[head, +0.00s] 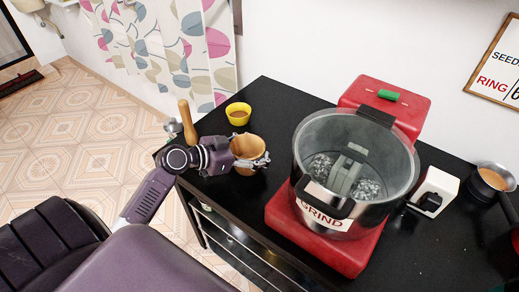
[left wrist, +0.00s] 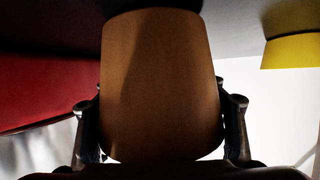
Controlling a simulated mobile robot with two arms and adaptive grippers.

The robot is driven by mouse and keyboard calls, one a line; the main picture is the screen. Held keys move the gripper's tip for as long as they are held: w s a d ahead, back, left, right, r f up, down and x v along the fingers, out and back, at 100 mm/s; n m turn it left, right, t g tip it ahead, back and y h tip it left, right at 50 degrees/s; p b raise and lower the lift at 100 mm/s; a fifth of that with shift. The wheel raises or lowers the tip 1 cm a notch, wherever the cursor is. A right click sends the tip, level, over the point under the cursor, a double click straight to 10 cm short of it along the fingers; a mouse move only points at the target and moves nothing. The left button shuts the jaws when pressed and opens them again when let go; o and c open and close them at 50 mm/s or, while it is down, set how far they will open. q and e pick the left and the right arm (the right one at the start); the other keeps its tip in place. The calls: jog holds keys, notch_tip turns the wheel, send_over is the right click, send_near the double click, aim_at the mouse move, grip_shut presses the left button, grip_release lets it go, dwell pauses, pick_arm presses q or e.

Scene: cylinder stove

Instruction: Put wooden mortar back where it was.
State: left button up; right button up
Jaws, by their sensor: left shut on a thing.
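The wooden mortar (head: 246,148) is a light brown cup at the left end of the black counter in the head view. My left gripper (head: 252,162) is shut on it, with fingers on both sides of its wall. In the left wrist view the mortar (left wrist: 160,85) fills the middle between the two fingers (left wrist: 160,125). It looks roughly upright; I cannot tell whether its base touches the counter. My right gripper is not in view.
A yellow bowl (head: 238,113) stands just behind the mortar, and a wooden pestle (head: 187,122) stands to its left.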

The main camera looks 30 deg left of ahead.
pick_arm(q)
jog(key=shift+f, duration=0.15)
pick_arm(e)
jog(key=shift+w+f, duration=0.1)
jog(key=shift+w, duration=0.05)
pick_arm(q)
jog(key=shift+f, duration=0.15)
jog(key=o, duration=1.5)
jog(key=shift+c, duration=0.2)
jog(key=o, duration=0.5)
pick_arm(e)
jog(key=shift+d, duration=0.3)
pick_arm(q)
jog(key=shift+r, duration=0.2)
jog(key=b+v, duration=0.2)
jog(key=v, duration=1)
jog(key=shift+w, duration=0.1)
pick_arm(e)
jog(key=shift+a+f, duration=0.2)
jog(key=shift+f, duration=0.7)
